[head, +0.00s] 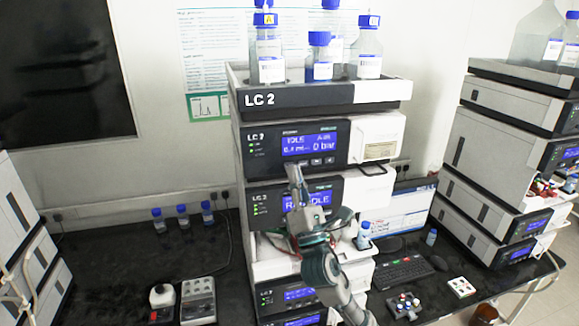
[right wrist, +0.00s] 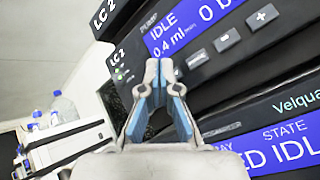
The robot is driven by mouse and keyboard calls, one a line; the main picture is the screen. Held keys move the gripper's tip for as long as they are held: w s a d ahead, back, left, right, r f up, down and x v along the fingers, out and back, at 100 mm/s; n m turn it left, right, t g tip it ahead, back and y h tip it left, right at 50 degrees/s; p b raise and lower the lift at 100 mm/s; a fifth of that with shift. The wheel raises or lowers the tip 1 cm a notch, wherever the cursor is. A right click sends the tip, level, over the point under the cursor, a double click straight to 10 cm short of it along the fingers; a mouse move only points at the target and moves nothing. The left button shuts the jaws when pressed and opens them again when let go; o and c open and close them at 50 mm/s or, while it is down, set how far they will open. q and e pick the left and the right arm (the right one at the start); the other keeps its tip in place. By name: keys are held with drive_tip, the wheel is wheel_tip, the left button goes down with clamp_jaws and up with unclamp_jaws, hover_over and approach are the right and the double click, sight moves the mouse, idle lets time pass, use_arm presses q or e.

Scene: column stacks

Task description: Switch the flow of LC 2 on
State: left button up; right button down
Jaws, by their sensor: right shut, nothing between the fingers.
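The LC 2 stack (head: 330,93) stands in the middle of the head view, labelled on its top tray. Its pump module has a blue display (head: 309,144) reading IDLE and 0 bar; in the right wrist view this display (right wrist: 185,32) reads IDLE, 0.4 ml and 0 b. Below it is a row of buttons, with a plain button (right wrist: 197,60), a minus button (right wrist: 227,40) and a plus button (right wrist: 261,17). My right gripper (head: 293,170) is shut and empty, its tips just in front of the pump's lower edge, near the plain button. I cannot tell if they touch. My left gripper is not in view.
Several blue-capped bottles (head: 369,55) stand on the top tray. The module below shows another blue display (head: 308,201). A monitor (head: 392,214) and keyboard (head: 403,271) are to the right, before another stack (head: 502,106). Small bottles (head: 183,215) stand at the left on the black bench.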

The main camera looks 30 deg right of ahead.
drive_tip(key=shift+w, duration=0.15)
idle(0.4)
drive_tip(key=shift+w+r, duration=0.1)
drive_tip(key=shift+w, duration=0.1)
drive_tip(key=shift+w+d, duration=0.1)
drive_tip(key=shift+w, duration=0.3)
idle(0.7)
idle(0.3)
drive_tip(key=shift+s+a+p, duration=0.2)
drive_tip(key=shift+s+p, duration=0.2)
drive_tip(key=shift+s, duration=0.45)
drive_tip(key=s, duration=0.2)
drive_tip(key=s+a+p, duration=0.1)
drive_tip(key=s, duration=0.1)
drive_tip(key=shift+s, duration=0.4)
